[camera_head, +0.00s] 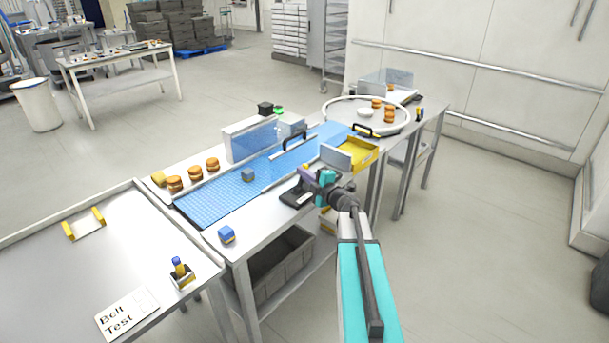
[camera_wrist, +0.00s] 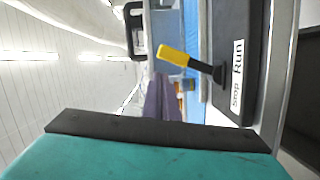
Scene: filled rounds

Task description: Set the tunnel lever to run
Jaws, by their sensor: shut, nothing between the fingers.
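The lever box (camera_head: 291,197) is a dark block on the near edge of the conveyor table, just below my gripper in the head view. In the wrist view the box (camera_wrist: 233,25) carries a white label reading Run and Stop. Its lever (camera_wrist: 190,62) has a yellow grip on a black stem and leans slightly toward the Run end in that picture. The head view does not show the lever clearly. My gripper (camera_head: 309,175) is shut and empty, close above the box. Its purple fingers (camera_wrist: 163,102) show beside the lever; I cannot tell whether they touch it.
The blue belt (camera_head: 215,198) runs behind the box, with a tunnel panel (camera_head: 250,139) and a small blue-grey cube (camera_head: 248,174) on it. A yellow tray (camera_head: 362,155) stands to the right. A blue cube (camera_head: 227,234) sits near the table's left corner.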

